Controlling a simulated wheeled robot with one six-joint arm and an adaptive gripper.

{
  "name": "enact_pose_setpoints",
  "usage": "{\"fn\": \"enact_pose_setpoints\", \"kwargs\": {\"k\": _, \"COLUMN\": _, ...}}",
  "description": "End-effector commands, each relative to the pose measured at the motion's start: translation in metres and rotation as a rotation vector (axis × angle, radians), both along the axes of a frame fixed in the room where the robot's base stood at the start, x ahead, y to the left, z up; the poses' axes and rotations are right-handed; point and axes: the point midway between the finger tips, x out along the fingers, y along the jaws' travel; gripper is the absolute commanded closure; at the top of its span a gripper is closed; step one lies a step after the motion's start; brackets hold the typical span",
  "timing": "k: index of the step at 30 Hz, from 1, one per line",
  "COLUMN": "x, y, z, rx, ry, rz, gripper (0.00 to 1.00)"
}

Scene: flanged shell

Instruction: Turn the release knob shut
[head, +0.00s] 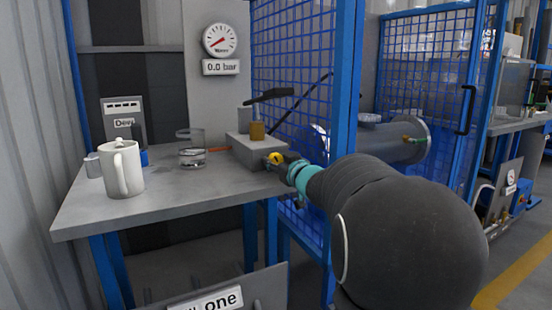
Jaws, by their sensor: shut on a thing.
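A grey hand pump block (246,150) sits at the right end of the grey table, with a brass post and a black lever handle (270,95) on top. The yellow release knob (274,158) is on the block's front right side. My gripper (281,160) is at the knob and shut on it. My dark arm with a teal band comes in from the lower right. The fingers are small here and partly hidden, and the knob's turn angle cannot be read.
A white mug (122,169), a glass with clear liquid (191,149) and a labelled device (124,125) stand on the table (165,190). A gauge (220,40) above a "0.0 bar" sign hangs behind. A blue mesh cage post (347,75) stands close to my arm.

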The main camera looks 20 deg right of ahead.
Motion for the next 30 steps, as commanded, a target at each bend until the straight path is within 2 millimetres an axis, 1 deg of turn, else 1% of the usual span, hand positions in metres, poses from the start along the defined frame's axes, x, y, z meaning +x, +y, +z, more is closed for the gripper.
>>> {"fn": "enact_pose_setpoints", "kwargs": {"k": 1, "x": 0.0001, "y": -0.0002, "z": 0.0036, "rx": 0.027, "ry": 0.004, "rz": -0.001, "gripper": 0.91}}
{"fn": "enact_pose_setpoints", "kwargs": {"k": 4, "x": 0.0001, "y": -0.0004, "z": 0.0053, "rx": 0.09, "ry": 0.005, "rz": 0.0, "gripper": 0.91}}
{"fn": "enact_pose_setpoints", "kwargs": {"k": 12, "x": 0.0, "y": -0.0014, "z": 0.0039, "rx": 0.277, "ry": 0.012, "rz": 0.0, "gripper": 0.91}}
{"fn": "enact_pose_setpoints", "kwargs": {"k": 18, "x": 0.0, "y": -0.0019, "z": 0.0023, "rx": 0.385, "ry": 0.014, "rz": -0.001, "gripper": 0.91}}
{"fn": "enact_pose_setpoints", "kwargs": {"k": 24, "x": 0.0001, "y": -0.0021, "z": 0.0006, "rx": 0.447, "ry": 0.016, "rz": 0.0, "gripper": 0.91}}
{"fn": "enact_pose_setpoints", "kwargs": {"k": 30, "x": 0.0001, "y": -0.0021, "z": -0.0001, "rx": 0.466, "ry": 0.016, "rz": 0.0, "gripper": 0.91}}
